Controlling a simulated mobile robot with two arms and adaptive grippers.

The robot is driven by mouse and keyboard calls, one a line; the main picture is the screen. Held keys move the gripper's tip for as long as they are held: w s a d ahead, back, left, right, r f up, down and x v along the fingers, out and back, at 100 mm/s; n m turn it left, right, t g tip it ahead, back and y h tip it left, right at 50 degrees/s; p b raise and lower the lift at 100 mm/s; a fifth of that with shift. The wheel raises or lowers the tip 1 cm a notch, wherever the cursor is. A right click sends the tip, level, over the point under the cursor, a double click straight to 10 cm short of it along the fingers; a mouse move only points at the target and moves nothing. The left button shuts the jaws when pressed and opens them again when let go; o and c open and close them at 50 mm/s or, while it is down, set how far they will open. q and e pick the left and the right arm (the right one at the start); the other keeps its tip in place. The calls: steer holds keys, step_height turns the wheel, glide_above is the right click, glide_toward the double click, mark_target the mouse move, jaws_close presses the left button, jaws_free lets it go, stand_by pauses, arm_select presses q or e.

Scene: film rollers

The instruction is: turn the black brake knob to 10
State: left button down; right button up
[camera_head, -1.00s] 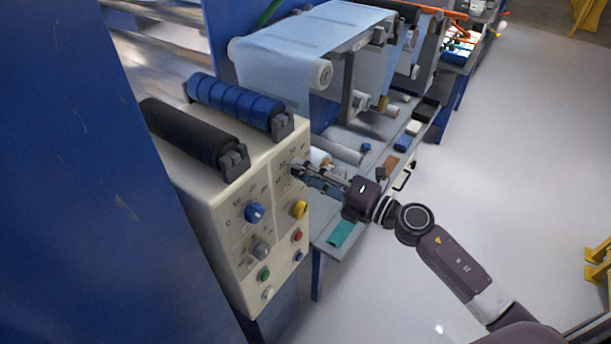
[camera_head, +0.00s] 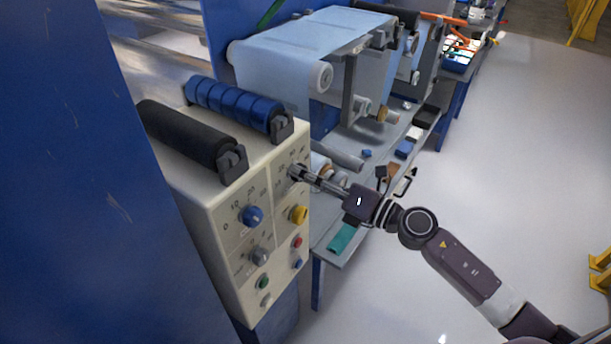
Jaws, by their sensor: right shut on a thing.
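The cream control panel (camera_head: 232,275) faces right, with a numbered dial at its upper right. The black brake knob is at this dial and is mostly hidden by my right gripper (camera_head: 300,173). The gripper reaches in from the right, and its fingers are shut on the knob against the panel face. The numbers around the dial are partly covered and too small to read surely, so I cannot tell the knob's setting. My left gripper is not in view.
A blue knob (camera_head: 252,217), a grey knob (camera_head: 259,257) and a yellow knob (camera_head: 298,214) sit close by on the panel. Black (camera_head: 190,135) and blue (camera_head: 236,103) rollers lie on top. A cluttered grey bench (camera_head: 343,241) stands behind; open floor lies right.

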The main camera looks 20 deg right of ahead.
steer(key=shift+f, duration=0.15)
steer(key=o, duration=1.2)
steer(key=shift+c, duration=0.2)
steer(key=v, duration=1.2)
steer(key=shift+d, duration=0.15)
